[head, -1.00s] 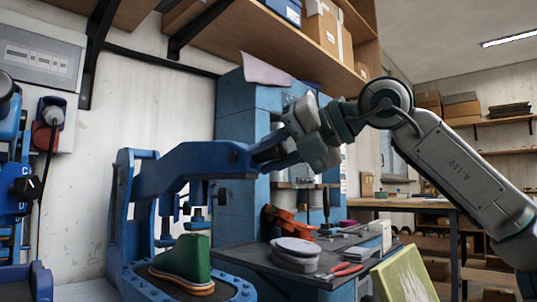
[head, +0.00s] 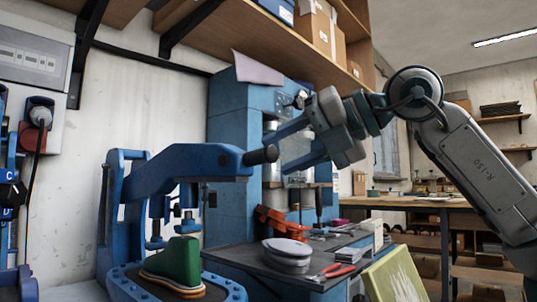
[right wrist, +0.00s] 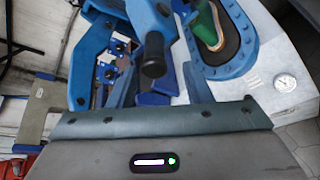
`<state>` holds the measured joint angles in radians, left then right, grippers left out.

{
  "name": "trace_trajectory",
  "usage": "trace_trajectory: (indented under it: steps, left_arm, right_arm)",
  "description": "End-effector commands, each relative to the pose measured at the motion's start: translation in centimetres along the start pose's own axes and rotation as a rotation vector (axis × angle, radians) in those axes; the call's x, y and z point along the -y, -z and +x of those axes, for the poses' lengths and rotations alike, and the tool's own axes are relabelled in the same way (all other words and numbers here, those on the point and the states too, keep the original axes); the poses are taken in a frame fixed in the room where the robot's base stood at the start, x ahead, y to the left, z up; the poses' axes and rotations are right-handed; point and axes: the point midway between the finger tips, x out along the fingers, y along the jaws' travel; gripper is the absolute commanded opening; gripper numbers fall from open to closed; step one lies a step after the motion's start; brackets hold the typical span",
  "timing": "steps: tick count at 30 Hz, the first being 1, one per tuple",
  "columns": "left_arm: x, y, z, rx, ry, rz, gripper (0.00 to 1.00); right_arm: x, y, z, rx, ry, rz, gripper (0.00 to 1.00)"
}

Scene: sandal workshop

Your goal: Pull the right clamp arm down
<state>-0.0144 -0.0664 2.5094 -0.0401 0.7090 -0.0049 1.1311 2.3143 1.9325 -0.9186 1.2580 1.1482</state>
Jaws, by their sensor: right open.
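The handle also shows in the right wrist view (right wrist: 153,58). Below the arm, a green shoe form (head: 181,259) with a layered sole stands on the blue base (head: 128,284). A pad hangs close over the form; whether they touch, I cannot tell. My right gripper (head: 280,151) is open and empty just right of the handle's end, its blue fingers above and below that level. My left gripper is out of view.
A bench (head: 240,257) at the right holds stacked grey discs (head: 287,250), an orange-red tool (head: 282,222) and red-handled pliers (head: 332,270). A blue machine (head: 232,120) stands behind. A wooden shelf (head: 215,38) runs overhead.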

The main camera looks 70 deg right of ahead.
Motion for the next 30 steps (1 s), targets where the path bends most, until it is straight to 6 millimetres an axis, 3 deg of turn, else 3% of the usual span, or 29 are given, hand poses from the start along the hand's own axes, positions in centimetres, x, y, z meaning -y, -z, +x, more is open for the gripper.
trace_trajectory:
  steps: [6,12,30]
  left_arm:
    - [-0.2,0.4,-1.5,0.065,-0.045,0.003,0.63]
    - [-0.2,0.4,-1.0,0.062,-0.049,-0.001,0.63]
    - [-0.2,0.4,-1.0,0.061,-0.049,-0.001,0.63]
  right_arm:
    - [-0.1,-0.1,-3.2,0.002,0.000,0.000,0.45]
    - [-0.1,0.0,-5.3,0.001,0.002,0.000,0.45]
    - [0.0,0.1,-5.6,-0.001,0.002,0.000,0.45]
